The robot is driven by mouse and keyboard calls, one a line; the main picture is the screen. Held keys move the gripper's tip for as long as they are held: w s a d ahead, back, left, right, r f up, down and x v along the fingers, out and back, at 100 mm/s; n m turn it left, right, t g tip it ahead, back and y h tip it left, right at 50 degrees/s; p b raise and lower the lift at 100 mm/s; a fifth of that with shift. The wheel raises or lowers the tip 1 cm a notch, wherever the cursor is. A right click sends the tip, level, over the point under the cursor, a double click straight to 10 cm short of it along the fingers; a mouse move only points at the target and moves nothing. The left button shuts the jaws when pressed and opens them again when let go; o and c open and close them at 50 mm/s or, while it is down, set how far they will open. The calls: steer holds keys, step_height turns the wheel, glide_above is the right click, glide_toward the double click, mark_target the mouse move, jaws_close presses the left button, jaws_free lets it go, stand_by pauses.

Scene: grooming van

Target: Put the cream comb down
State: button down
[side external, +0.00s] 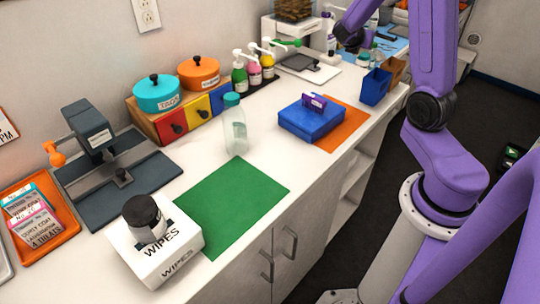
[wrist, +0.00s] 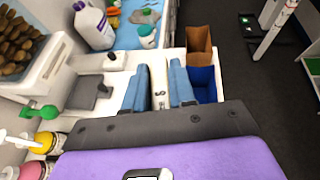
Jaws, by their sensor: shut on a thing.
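My gripper (wrist: 158,82) shows in the wrist view, its two blue fingers closed on a thin pale piece between them, the cream comb (wrist: 157,77). It is held above the white counter, just left of the bins; most of it is hidden by the fingers or blends with the counter. I cannot tell how far it is above the surface. In the side external view my arm reaches to the top, and I cannot make out the fingers or the comb there.
A blue bin (side external: 375,87) and a brown bin (side external: 396,69) stand at the counter's front edge. A blue box (side external: 312,124) with a purple item (side external: 315,101) sits on an orange mat (side external: 345,137). A green mat (side external: 231,205) lies bare nearer. A clear bottle (side external: 235,130) stands beyond it.

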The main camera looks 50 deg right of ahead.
steer(key=w+a+n+t+y, duration=0.2)
steer(key=a+n+t, duration=0.15)
steer(key=a, duration=1.15)
steer(key=w+a+n+t+y, duration=0.2)
steer(key=w+a+n+t, duration=0.15)
steer(key=a, duration=1.15)
steer(key=s+a+n+t+y, duration=0.2)
steer(key=s+a, duration=0.2)
steer(key=a, duration=0.4)
steer(key=s+a+n+t+y, duration=0.1)
steer(key=s+a+n+y, duration=0.15)
steer(key=s+a, duration=0.35)
steer(key=shift+h, duration=0.25)
steer(key=shift+w+a+f, duration=0.2)
steer(key=shift+w+f, duration=0.05)
steer(key=shift+f, duration=2.7)
steer(key=shift+w+a+f, duration=0.15)
steer(key=shift+w+f, duration=0.1)
steer(key=shift+f, duration=2.7)
steer(key=shift+w+a+f, duration=0.2)
steer(key=shift+w+f, duration=0.05)
steer(key=shift+f, duration=2.7)
steer(key=shift+f, duration=0.15)
steer(key=c, duration=0.9)
jaws_free()
steer(key=shift+c, duration=0.2)
